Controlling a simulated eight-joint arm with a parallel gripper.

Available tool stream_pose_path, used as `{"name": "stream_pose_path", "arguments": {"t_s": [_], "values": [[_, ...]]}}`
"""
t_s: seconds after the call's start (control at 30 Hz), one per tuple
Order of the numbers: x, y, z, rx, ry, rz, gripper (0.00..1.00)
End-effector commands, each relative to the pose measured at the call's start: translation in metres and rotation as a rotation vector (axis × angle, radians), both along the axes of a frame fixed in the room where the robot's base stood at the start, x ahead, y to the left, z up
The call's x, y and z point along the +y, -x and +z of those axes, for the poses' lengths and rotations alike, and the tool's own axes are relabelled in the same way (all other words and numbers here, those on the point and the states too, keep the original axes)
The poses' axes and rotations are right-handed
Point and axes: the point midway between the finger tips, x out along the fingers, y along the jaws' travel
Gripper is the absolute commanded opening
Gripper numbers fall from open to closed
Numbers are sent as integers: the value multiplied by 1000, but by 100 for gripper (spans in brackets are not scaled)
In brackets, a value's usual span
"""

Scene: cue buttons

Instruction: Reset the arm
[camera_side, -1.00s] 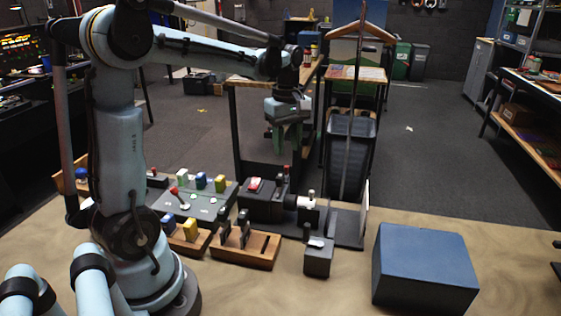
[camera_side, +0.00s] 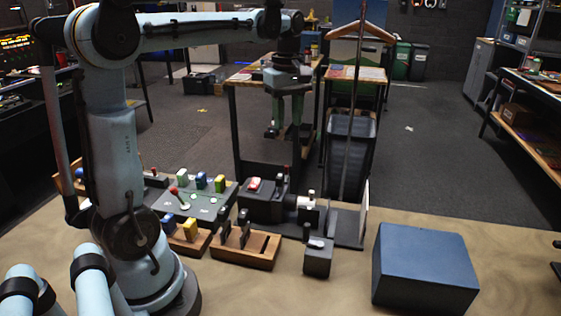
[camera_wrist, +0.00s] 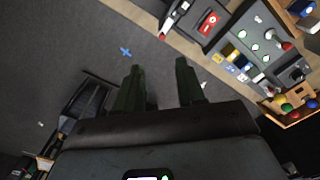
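My gripper (camera_side: 286,132) hangs in the air above and behind the row of devices at the back of the table, pointing down. In the wrist view my gripper (camera_wrist: 160,80) has two dark green fingers apart, with nothing between them. A dark box with a red button (camera_side: 254,184) stands on the table below; it also shows at the top of the wrist view (camera_wrist: 208,22). A grey panel (camera_side: 207,208) with coloured blocks and a red-topped lever lies to its left. My gripper touches none of these.
A slotted wooden tray (camera_side: 262,262) and a small dark box with a pale switch (camera_side: 318,262) stand in front. A large blue box (camera_side: 425,265) is at the right. A tall stand with a wooden hanger (camera_side: 362,32) rises right of my gripper. Bare table lies between.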

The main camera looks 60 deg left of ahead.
Motion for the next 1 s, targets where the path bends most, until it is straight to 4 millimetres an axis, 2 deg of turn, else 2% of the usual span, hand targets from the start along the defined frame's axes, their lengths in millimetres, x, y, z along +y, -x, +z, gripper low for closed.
{"name": "stream_pose_path", "arguments": {"t_s": [0.13,0.27,0.6,0.8,1.0], "values": [[-22,7,-3,-60,-28,-170,39],[-52,18,-10,-149,-83,-430,39],[-120,56,-47,-371,-303,-1116,39],[-143,72,-69,-452,-431,-1392,39],[-150,77,-77,-478,-482,-1489,39]]}}
